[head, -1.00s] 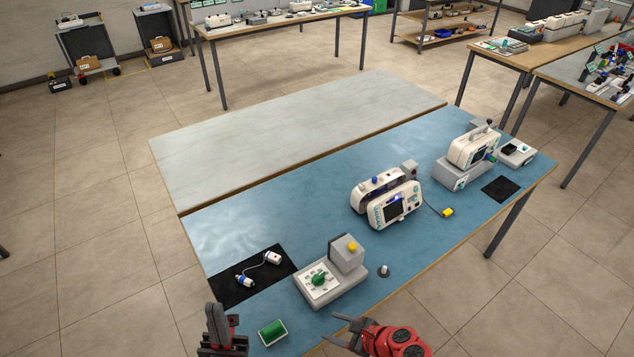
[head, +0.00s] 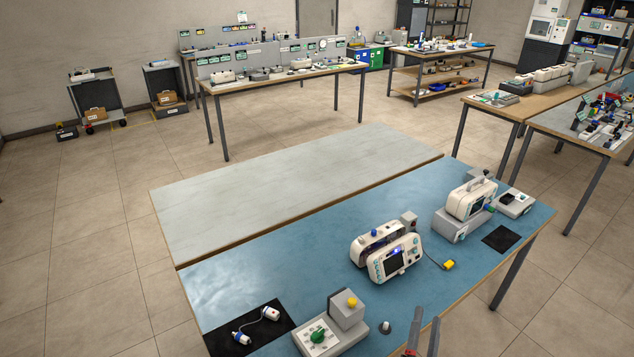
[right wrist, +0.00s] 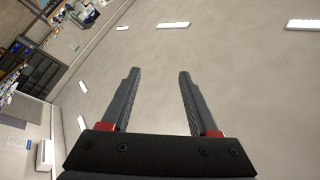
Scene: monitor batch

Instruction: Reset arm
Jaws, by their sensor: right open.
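My right gripper (head: 424,335) shows at the bottom edge of the head view, its two grey fingers pointing up in front of the blue table (head: 300,250). In the right wrist view its fingers (right wrist: 157,75) are apart with nothing between them. Behind them are only the ceiling with its lights and part of a wall, so the gripper is pointing upward. My left gripper is not in the head view.
On the blue table stand white monitors (head: 395,258) and (head: 471,199), a grey device with a green knob (head: 318,336), and a black mat (head: 247,338) with a white cable piece. The pale table (head: 290,195) behind is bare. Tiled floor (head: 90,260) is open at left.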

